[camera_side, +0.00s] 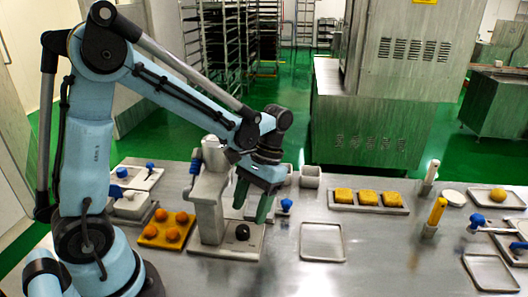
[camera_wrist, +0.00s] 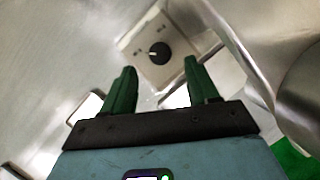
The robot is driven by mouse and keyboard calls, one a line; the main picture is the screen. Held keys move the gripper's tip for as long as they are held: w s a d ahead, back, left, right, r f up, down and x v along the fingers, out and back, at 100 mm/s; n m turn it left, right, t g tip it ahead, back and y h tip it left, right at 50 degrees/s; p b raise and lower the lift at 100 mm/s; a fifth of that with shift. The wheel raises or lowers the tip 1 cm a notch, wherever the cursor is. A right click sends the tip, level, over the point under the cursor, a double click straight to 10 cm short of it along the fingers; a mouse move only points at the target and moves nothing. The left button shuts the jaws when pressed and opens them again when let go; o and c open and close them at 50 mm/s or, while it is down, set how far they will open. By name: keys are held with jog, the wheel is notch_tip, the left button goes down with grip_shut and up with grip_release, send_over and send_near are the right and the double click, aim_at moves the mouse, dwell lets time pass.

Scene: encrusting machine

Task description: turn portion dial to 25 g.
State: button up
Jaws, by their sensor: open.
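The portion dial is a round black knob (camera_side: 242,232) on the low front base of the grey encrusting machine (camera_side: 208,205). In the wrist view the dial (camera_wrist: 159,53) sits on a light square plate, with a white pointer mark towards its left side. The plate's markings are too small to read. My gripper (camera_side: 252,204) is open, its green fingers pointing down above the machine's base. In the wrist view my gripper (camera_wrist: 159,68) frames the dial between its fingertips, apart from it. Nothing is between the fingers.
A yellow tray (camera_side: 148,242) with several orange balls lies left of the machine. A blue-knobbed item (camera_side: 286,206) stands just right of my gripper. An empty metal tray (camera_side: 322,257) lies further right, and a tray of yellow blocks (camera_side: 334,207) behind it. Bare steel table lies in front.

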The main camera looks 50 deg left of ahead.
jog(key=v, duration=0.7)
jog(key=shift+r, duration=0.25)
jog(key=s+m+t, duration=0.1)
jog(key=t, duration=0.3)
jog(key=s+t, duration=0.1)
jog(key=t, duration=0.3)
jog(key=s+m+t, duration=0.1)
jog(key=s+t, duration=0.1)
jog(key=t, duration=0.1)
jog(key=shift+d+r+m+t, duration=0.3)
jog(key=shift+d+t, duration=0.05)
jog(key=shift+t, duration=0.05)
